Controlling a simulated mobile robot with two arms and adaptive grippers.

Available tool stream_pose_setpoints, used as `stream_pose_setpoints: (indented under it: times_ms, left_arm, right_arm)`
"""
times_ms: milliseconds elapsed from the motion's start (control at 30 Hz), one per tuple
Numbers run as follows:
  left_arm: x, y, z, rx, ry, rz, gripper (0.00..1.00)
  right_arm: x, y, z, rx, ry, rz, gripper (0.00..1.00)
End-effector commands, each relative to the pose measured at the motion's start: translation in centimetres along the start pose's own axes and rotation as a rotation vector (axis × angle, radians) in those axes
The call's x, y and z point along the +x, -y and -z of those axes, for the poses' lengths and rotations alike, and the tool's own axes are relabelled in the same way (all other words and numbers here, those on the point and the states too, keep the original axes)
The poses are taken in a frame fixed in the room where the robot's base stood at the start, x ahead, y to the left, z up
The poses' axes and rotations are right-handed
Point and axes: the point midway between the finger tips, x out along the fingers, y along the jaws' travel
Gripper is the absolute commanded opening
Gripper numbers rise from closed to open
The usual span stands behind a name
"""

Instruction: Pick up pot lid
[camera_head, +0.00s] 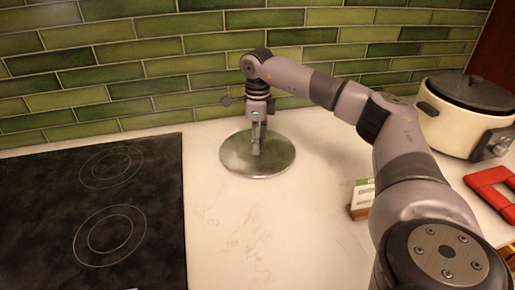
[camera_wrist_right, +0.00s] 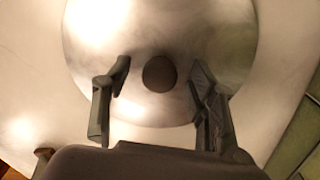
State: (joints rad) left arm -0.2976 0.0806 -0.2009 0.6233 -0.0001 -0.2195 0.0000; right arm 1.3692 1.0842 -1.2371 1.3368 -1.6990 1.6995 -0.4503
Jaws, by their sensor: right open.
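The pot lid (camera_head: 239,160) is a round, shiny metal disc lying on the white counter near the tiled wall. In the right wrist view the lid (camera_wrist_right: 160,30) fills most of the picture, with its round dark knob (camera_wrist_right: 159,74) near the middle. My right gripper (camera_head: 257,150) points down over the lid and hides its knob in the head view. In the wrist view the right gripper (camera_wrist_right: 162,82) is open, one finger on each side of the knob, with clear gaps to it. Whether the fingertips touch the lid I cannot tell. My left gripper is not in view.
A black cooktop (camera_head: 150,220) lies at the left. A cream cooker with a dark lid (camera_head: 455,120) stands at the right, behind a red object (camera_head: 490,182). A small box (camera_head: 361,197) stands beside my right arm. The counter (camera_head: 250,235) in front of the lid is clear.

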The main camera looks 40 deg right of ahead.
Motion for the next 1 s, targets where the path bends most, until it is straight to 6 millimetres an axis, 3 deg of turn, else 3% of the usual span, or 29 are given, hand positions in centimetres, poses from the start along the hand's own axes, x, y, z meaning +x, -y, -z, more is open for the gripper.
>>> stream_pose_setpoints:
  times_ms: [100,367,1000]
  left_arm:
    - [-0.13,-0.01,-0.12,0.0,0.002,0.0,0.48]
    - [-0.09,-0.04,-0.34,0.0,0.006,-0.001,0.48]
    - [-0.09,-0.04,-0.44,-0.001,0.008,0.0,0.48]
  right_arm:
    - [1.04,-0.03,0.05,0.0,-0.001,0.0,0.53]
    - [1.24,-0.01,0.02,0.0,0.001,0.0,0.52]
    - [1.28,-0.02,0.04,0.0,-0.001,0.0,0.09]
